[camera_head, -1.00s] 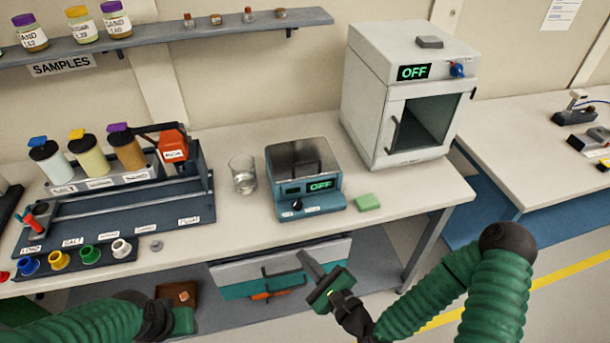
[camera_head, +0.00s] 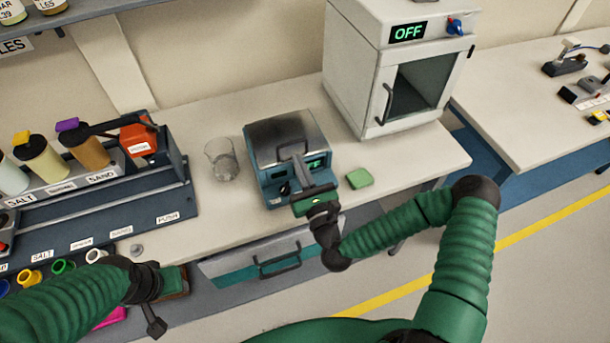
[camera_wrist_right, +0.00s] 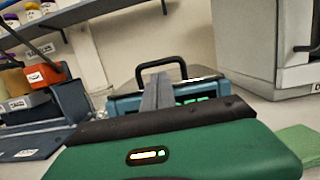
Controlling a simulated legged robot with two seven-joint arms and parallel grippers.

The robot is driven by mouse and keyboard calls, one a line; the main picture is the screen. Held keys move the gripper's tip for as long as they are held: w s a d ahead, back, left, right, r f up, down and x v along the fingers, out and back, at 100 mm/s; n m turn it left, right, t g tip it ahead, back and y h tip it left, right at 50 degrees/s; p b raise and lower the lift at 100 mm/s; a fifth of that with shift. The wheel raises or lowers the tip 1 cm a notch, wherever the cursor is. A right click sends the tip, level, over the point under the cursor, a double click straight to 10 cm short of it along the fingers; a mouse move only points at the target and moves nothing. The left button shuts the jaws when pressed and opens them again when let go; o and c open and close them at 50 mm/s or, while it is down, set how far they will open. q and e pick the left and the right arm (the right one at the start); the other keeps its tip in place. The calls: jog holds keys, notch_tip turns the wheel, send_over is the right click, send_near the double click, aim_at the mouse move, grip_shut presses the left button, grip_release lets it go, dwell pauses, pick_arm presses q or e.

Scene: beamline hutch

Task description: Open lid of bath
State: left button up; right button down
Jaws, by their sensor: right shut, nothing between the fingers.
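The bath (camera_head: 264,180) is a small blue box with a display on its front, standing on the bench; its display also shows green in the right wrist view (camera_wrist_right: 195,100). Its shiny metal lid (camera_head: 275,131) is down. A black arched handle (camera_wrist_right: 162,64) stands on the lid in the right wrist view. My right gripper (camera_head: 298,158) is shut and empty, its fingers reaching over the bath's front toward the handle. Whether they touch it, I cannot tell. The fingers cover part of the front panel. My left gripper (camera_head: 168,290) is low at the bench's front edge, its fingers unclear.
A glass beaker (camera_head: 222,160) stands left of the bath, and a green block (camera_head: 359,178) lies to its right. A white oven (camera_head: 390,70) reading OFF stands behind right. A rack (camera_head: 110,205) with bottles is at left. A drawer (camera_head: 265,262) hangs under the bench.

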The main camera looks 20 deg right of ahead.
jog(key=shift+w+a+r, duration=0.15)
jog(key=shift+w, duration=0.5)
pick_arm(q)
jog(key=shift+a+r, duration=0.15)
jog(key=shift+a, duration=0.2)
pick_arm(e)
jog(key=shift+w+a+r, duration=0.1)
jog(key=shift+w+a, duration=0.2)
jog(key=shift+w, duration=0.05)
